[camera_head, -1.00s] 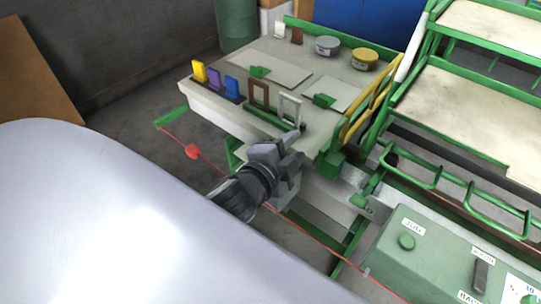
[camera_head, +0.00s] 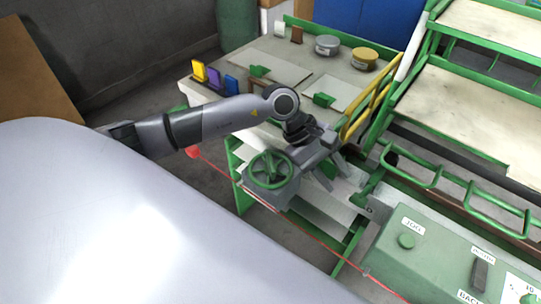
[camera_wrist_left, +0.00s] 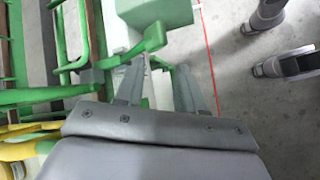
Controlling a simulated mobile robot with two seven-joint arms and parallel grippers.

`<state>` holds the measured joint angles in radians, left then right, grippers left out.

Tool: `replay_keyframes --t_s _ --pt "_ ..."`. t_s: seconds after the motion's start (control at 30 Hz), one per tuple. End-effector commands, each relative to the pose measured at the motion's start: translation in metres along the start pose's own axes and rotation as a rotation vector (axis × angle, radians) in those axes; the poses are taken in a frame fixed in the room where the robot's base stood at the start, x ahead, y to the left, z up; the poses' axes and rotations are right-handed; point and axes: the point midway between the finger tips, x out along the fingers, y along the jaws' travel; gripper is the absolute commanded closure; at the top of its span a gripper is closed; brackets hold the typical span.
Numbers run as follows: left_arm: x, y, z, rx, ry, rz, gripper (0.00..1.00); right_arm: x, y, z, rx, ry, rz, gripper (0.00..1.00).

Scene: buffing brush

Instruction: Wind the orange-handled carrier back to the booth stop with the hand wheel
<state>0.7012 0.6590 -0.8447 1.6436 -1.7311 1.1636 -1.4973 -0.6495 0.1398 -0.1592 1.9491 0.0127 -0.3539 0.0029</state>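The green hand wheel (camera_head: 270,170) with its crank grip stands on a grey box at the bench's near side. My left arm reaches across from the left above it. My left gripper (camera_head: 338,174) is just right of the wheel, apart from it, pointing down. In the left wrist view the fingers of this gripper (camera_wrist_left: 160,66) are spread with a gap between them, over green and white bench parts, and hold nothing that I can see. The wheel is not clear in that view. I cannot make out an orange-handled carrier. My right gripper is not in view.
A red cord (camera_head: 310,236) runs along the front, with a red piece (camera_head: 193,152) on it. Yellow rails (camera_head: 372,98) and green frames bound the right. A green control box (camera_head: 440,250) stands lower right. Two round tins (camera_head: 365,59) sit at the bench's back.

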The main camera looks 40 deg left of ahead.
Motion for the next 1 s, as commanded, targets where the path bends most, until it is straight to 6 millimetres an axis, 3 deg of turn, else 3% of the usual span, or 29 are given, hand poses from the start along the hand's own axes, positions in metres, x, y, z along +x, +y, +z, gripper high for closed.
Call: replay_keyframes --t_s 0.03,0.1,0.2,0.4,0.53,1.0 --pt "-0.013 -0.006 -0.027 0.060 0.102 -0.080 0.62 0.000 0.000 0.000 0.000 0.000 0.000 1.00" --pt "-0.032 -0.019 -0.059 0.127 0.222 -0.200 0.62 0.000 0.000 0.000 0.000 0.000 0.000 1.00" --pt "-0.062 -0.032 -0.094 0.184 0.352 -0.345 0.62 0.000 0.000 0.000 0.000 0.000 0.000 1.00" --pt "-0.099 -0.047 -0.126 0.217 0.474 -0.505 0.62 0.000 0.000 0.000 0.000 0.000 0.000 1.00" --pt "-0.096 -0.053 -0.134 0.219 0.485 -0.529 0.62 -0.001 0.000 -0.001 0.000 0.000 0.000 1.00" --pt "-0.051 -0.078 -0.162 0.219 0.483 -0.524 0.62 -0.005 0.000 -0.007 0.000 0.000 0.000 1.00"
